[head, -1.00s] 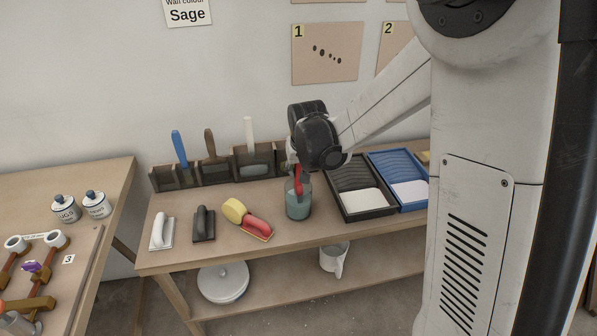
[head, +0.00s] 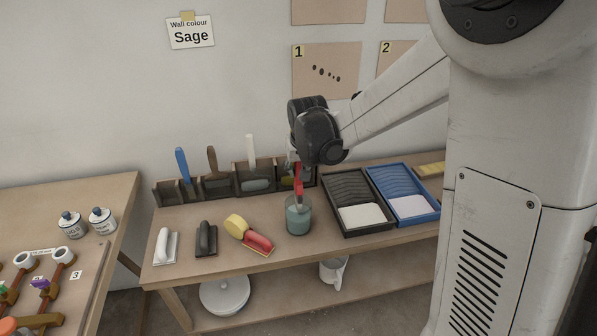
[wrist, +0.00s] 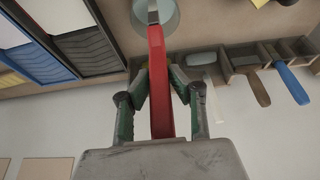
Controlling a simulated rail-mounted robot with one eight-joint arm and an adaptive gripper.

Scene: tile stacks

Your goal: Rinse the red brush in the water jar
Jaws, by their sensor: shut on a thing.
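The red brush (head: 299,184) hangs upright from my gripper (head: 297,166), with its lower end at the mouth of the water jar. The jar (head: 298,218) is a clear glass with blue-green water, standing on the bench left of the trays. In the wrist view my gripper (wrist: 157,84) is shut on the red handle (wrist: 158,95). The brush's far end overlaps the jar (wrist: 168,14) there. I cannot tell whether the bristle tip is in the water.
Right of the jar are a black tray (head: 347,188) and a blue tray (head: 402,184). Left are a yellow-and-red sponge tool (head: 247,233), a black float (head: 206,238) and a white float (head: 165,246). Behind is a dark rack (head: 215,187) with blue, brown and white-handled brushes.

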